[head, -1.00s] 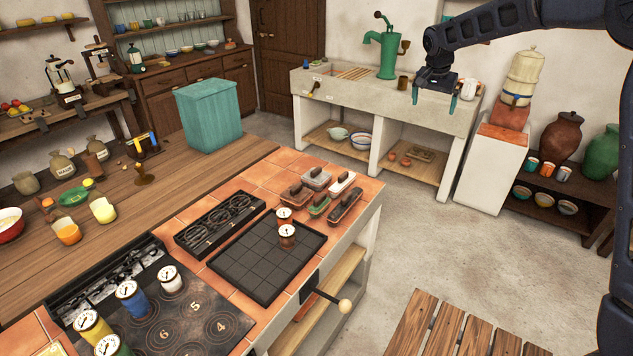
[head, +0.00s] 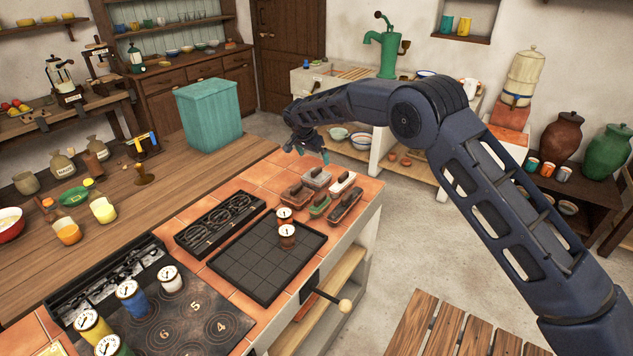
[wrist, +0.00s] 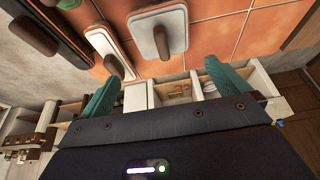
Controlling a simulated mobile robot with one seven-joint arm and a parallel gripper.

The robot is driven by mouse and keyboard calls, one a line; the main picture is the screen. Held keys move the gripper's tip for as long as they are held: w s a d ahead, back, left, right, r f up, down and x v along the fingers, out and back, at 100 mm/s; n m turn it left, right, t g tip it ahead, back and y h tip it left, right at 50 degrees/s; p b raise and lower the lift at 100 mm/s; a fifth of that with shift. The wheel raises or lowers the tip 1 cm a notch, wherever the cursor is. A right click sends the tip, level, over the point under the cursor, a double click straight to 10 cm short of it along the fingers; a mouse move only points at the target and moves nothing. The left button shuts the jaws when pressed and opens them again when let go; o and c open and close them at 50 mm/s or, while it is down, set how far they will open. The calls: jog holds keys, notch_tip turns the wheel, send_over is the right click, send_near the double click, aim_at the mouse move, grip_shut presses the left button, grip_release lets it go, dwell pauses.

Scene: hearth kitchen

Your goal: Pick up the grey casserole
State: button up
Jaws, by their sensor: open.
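The grey casserole (head: 316,177), a small rectangular dish with a brown bar handle on its lid, sits at the back of a cluster on the tiled counter. In the wrist view the grey casserole (wrist: 176,40) is at the top centre. My gripper (head: 307,152) is open and empty, above and just behind the cluster at the counter's far edge. In the wrist view its two teal fingers (wrist: 164,68) are spread apart, with the casserole beyond them and not between them.
Close beside it stand a white casserole (head: 342,181), a dark one (head: 345,205), a green one (head: 319,207) and a reddish-brown one (head: 297,194). Two gauge-topped canisters (head: 287,235) stand on the black grid tray (head: 255,270). A teal bin (head: 209,115) stands behind left.

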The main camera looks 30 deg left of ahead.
aim_at(316, 169)
jog(key=x, duration=1.1)
jog(key=shift+s+a+f, duration=0.15)
jog(key=shift+a+f, duration=0.05)
jog(key=shift+a, duration=0.1)
jog(key=shift+r, duration=0.1)
jog(key=c, duration=0.9)
